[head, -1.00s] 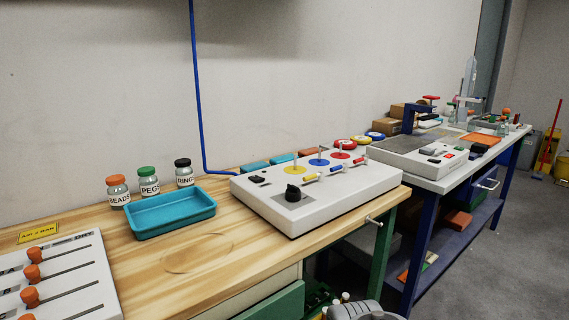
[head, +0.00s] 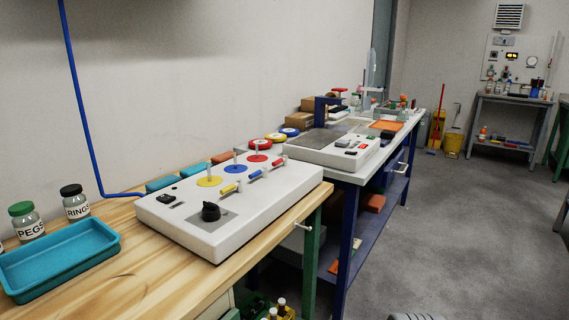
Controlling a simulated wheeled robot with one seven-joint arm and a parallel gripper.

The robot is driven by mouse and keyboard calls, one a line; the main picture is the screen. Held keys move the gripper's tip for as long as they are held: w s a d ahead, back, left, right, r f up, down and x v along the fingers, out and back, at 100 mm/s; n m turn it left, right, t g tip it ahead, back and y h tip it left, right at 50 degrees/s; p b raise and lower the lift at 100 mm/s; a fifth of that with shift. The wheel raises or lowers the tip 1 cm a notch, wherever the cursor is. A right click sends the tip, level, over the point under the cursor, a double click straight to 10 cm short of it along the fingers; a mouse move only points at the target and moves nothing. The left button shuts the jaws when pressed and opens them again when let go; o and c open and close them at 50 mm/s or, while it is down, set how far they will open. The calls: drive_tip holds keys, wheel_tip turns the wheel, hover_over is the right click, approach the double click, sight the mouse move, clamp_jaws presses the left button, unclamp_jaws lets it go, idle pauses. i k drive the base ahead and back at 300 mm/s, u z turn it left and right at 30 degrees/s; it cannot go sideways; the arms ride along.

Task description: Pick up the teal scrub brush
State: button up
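I cannot make out a teal scrub brush in the head view. The teal things I see are a shallow tray (head: 62,262) on the wooden bench and a small teal block (head: 160,184) behind the white control panel. My gripper is not in view. A grey rounded part, perhaps of my arm, just shows at the bottom edge.
A wooden bench (head: 150,285) carries a white panel (head: 235,215) and jars. A blue-legged bench (head: 350,175) with a lower shelf stands beyond. A grey shelf table (head: 510,98) and yellow bucket (head: 453,143) are at the back right. Grey floor (head: 455,225) is open.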

sight(187, 172)
drive_tip(key=z, duration=0.95)
drive_tip(key=i, duration=1.75)
drive_tip(key=u, duration=1.8)
